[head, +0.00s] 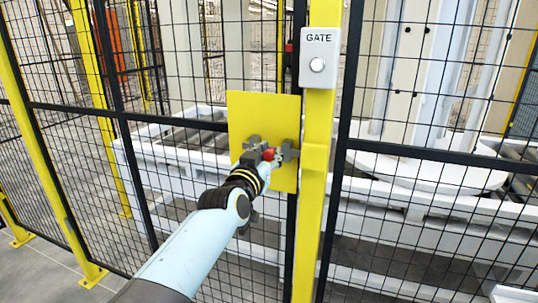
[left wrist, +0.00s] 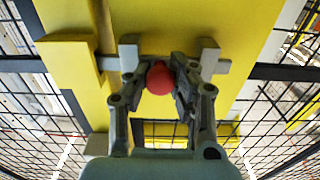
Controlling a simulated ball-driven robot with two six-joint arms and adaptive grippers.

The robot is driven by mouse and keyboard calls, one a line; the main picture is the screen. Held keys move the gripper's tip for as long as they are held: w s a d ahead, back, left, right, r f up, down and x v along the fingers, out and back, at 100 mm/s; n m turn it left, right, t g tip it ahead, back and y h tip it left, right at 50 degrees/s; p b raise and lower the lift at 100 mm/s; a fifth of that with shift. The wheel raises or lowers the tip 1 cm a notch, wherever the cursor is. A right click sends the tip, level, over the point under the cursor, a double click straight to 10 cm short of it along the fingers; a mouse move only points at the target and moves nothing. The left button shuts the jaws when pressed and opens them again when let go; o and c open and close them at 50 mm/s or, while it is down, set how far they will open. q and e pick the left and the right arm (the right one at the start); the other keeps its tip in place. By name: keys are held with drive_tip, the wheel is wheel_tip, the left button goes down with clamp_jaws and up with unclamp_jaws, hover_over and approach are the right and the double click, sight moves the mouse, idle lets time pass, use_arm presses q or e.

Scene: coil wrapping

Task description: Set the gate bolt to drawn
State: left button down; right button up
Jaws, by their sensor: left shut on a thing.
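The gate bolt is a grey bar (left wrist: 222,66) running across a yellow plate (head: 262,108) on the mesh gate, through grey guide blocks (left wrist: 210,56). Its red knob (head: 268,154) also shows in the left wrist view (left wrist: 160,78). My left gripper (head: 264,157) is at the plate, its two fingers (left wrist: 160,82) shut on either side of the knob. One end of the bar reaches the edge of a yellow block (left wrist: 72,62) on the post; I cannot tell whether it enters. The fingers hide the middle of the bar. My right gripper is not in view.
A yellow post (head: 313,200) stands just right of the plate, with a grey box marked GATE (head: 319,58) on it. Black mesh panels (head: 430,210) spread to both sides. Behind them are white frames and a round white platform (head: 430,172). Grey floor (head: 40,270) is clear at lower left.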

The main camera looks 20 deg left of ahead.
sight(253, 146)
use_arm(q)
drive_tip(key=a+b, duration=0.2)
drive_tip(key=a, duration=0.2)
drive_tip(key=shift+w+a, duration=0.1)
drive_tip(key=shift+a, duration=0.2)
drive_tip(key=c, duration=1.6)
unclamp_jaws()
drive_tip(key=o, duration=0.5)
drive_tip(key=shift+a, duration=0.3)
drive_tip(key=shift+d, duration=0.1)
